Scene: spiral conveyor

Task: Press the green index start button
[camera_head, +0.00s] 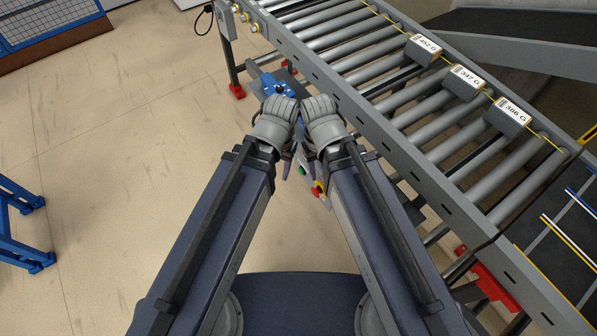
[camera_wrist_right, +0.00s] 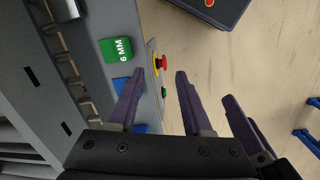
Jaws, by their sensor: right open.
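The green button (camera_head: 301,170) sits on a small grey control panel beside the conveyor, partly covered by my wrists in the head view. In the right wrist view the green button (camera_wrist_right: 163,92) shows small between the fingers of my right gripper (camera_wrist_right: 159,78). A red mushroom button (camera_wrist_right: 162,63) on a yellow base is on the same panel; it also shows in the head view (camera_head: 318,188). My right gripper is open and empty, with no visible contact with the button. Another dark purple finger (camera_wrist_right: 242,122) beside it appears to be my left gripper's; its jaw opening is hidden.
The roller conveyor (camera_head: 330,82) runs diagonally on the right, carrying several labelled grey blocks (camera_head: 463,80). A green "6 MM" block (camera_wrist_right: 116,50) lies close to my right fingers. My two wrists are nearly touching. Open floor (camera_head: 110,190) lies to the left.

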